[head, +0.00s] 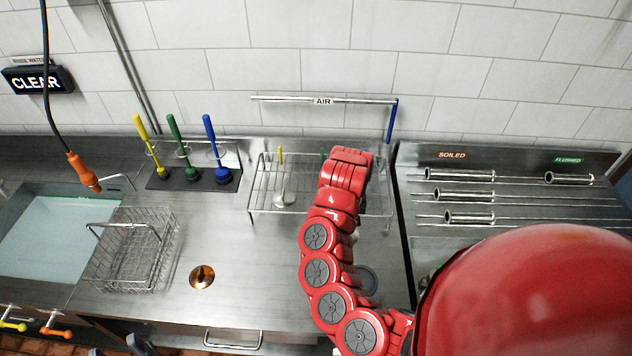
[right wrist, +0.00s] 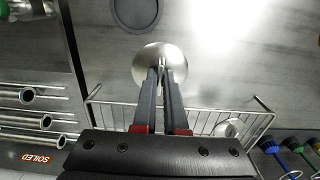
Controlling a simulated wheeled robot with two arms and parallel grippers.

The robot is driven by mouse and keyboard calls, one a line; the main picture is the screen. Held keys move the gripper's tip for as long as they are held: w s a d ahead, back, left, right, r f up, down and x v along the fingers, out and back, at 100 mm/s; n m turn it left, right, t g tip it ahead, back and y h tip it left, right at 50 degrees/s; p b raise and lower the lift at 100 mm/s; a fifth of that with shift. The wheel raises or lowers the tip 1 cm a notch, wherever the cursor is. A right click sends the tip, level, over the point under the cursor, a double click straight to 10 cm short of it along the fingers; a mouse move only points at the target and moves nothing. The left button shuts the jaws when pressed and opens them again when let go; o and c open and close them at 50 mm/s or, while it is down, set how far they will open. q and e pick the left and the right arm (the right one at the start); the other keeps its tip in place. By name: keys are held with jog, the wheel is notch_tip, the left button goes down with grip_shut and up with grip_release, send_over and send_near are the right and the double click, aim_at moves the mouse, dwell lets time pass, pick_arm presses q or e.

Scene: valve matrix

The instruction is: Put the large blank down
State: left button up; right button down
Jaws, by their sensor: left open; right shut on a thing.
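The large blank (right wrist: 158,62) is a shiny silver disc with a stem. In the right wrist view my right gripper (right wrist: 162,72) is shut on its stem, in front of the wire rack (right wrist: 105,118). I cannot tell whether the disc touches the counter. In the head view, my red arm hides this gripper and the blank; the wire rack (head: 254,190) shows behind the arm. A smaller silver piece (head: 284,197) stands in the rack, left of the arm. My left gripper (head: 115,346) is open and empty at the bottom left edge, only partly in view.
A dark round disc (right wrist: 135,12) lies on the counter near the blank. Tubular fittings (head: 465,195) lie on rails at the right. A wire basket (head: 130,250), a copper-coloured disc (head: 202,277) and yellow, green and blue handled tools (head: 174,140) are at the left.

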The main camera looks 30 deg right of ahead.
jog(key=shift+w+d+r, duration=0.15)
jog(key=shift+w+d, duration=0.05)
jog(key=shift+d, duration=0.25)
jog(key=w+d+b, duration=0.1)
jog(key=w+b, duration=0.1)
jog(key=w, duration=0.1)
jog(key=w+d+f+b, duration=0.1)
jog(key=w+d, duration=0.1)
jog(key=w, duration=0.1)
jog(key=w+d+b, duration=0.1)
jog(key=w+b, duration=0.1)
jog(key=w, duration=0.2)
jog(key=shift+d+f+b, duration=0.2)
jog(key=shift+d+b, duration=0.1)
jog(key=shift+d, duration=0.1)
jog(key=shift+w+d+b, duration=0.25)
jog(key=shift+w+b, duration=0.15)
jog(key=shift+w, duration=0.3)
jog(key=shift+w+d+f+b, duration=0.15)
jog(key=shift+w+d+b, duration=0.2)
jog(key=shift+b, duration=0.2)
jog(key=shift+w+d+b, duration=0.1)
jog(key=shift+w+b, duration=0.7)
jog(key=shift+b, duration=0.2)
jog(key=shift+d+f+p, duration=0.1)
jog(key=shift+p, duration=1.1)
jog(key=shift+f, duration=1.45)
jog(key=shift+f, duration=0.1)
